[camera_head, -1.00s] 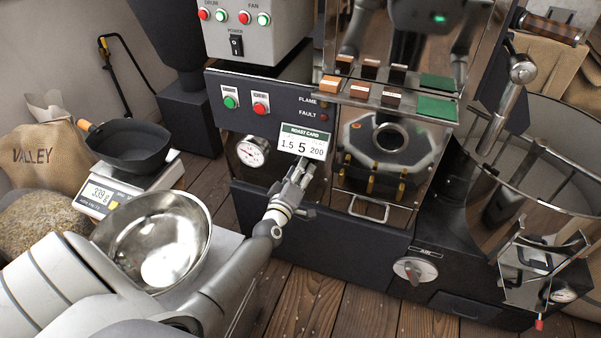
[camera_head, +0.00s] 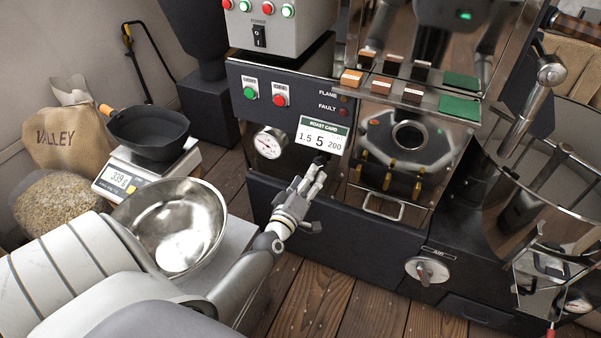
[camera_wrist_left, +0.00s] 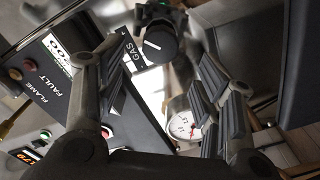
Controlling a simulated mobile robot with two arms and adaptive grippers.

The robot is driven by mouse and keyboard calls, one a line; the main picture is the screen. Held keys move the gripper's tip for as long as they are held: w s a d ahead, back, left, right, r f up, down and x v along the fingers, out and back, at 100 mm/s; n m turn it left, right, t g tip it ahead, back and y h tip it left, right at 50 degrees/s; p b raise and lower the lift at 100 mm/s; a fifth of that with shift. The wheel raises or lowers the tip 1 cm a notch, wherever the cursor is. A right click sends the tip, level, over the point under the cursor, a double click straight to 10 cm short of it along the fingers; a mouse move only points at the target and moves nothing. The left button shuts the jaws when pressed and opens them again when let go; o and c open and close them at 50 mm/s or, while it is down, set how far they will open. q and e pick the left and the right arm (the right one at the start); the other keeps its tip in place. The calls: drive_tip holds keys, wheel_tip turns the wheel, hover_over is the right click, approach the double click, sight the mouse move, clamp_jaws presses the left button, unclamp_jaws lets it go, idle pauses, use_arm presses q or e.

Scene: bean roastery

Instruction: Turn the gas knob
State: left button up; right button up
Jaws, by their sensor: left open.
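The gas knob (camera_wrist_left: 157,45) is round and black with a white pointer line, beside a "GAS" label (camera_wrist_left: 135,55) in the left wrist view. In the head view the knob is hard to make out near my fingertips, just below the roast card (camera_head: 320,135). My left gripper (camera_head: 315,172) is in front of the roaster's dark front panel, below the card. Its fingers are apart and empty; in the wrist view the knob lies beyond and between the fingertips (camera_wrist_left: 165,58), apparently not touched. My right gripper is not in view.
A pressure gauge (camera_head: 268,143) sits left of the card. Green and red buttons (camera_head: 279,100) are above it. The roaster's door handle (camera_head: 383,207) and the air knob (camera_head: 427,271) are to the right. A steel bowl (camera_head: 172,225) is beside my left arm.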

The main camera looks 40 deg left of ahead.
use_arm(q)
drive_tip(key=v, duration=0.5)
drive_tip(key=shift+s+d, duration=0.1)
drive_tip(key=shift+s, duration=0.2)
